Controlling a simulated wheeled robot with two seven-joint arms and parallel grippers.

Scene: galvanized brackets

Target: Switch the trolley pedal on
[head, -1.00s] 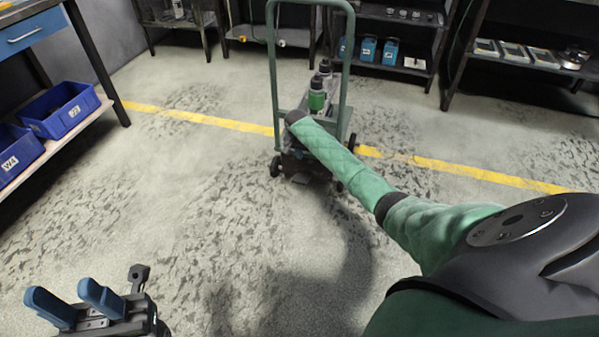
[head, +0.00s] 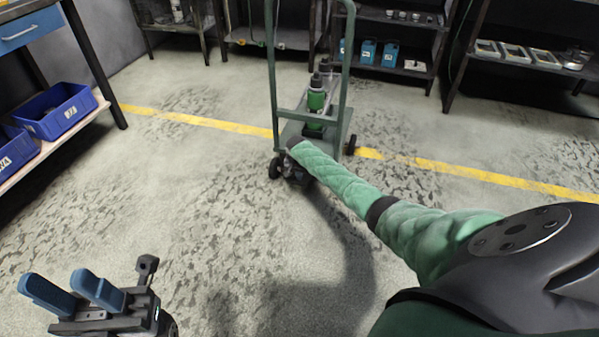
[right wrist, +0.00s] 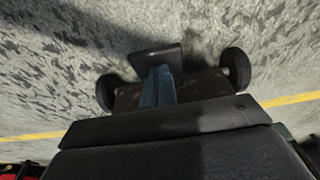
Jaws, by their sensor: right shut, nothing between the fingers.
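The trolley (head: 346,120) has a green tubular handle and a low deck, and stands beyond my right arm. In the right wrist view its pedal (right wrist: 155,57) is a dark flat plate sticking out between two black wheels. My right gripper (right wrist: 158,86) is shut and empty. Its blue fingertips overlap the near edge of the pedal in that view; I cannot tell whether they touch it. In the head view my green-sleeved right forearm hides the pedal and most of the right gripper. My left gripper (head: 70,290) is open and empty at lower left, far from the trolley.
Green bottles (head: 316,98) stand on the trolley deck. A yellow floor line (head: 470,172) runs past the trolley. A bench with blue bins (head: 58,110) is at the left, and shelves (head: 395,70) stand along the back. The floor at the front left is clear.

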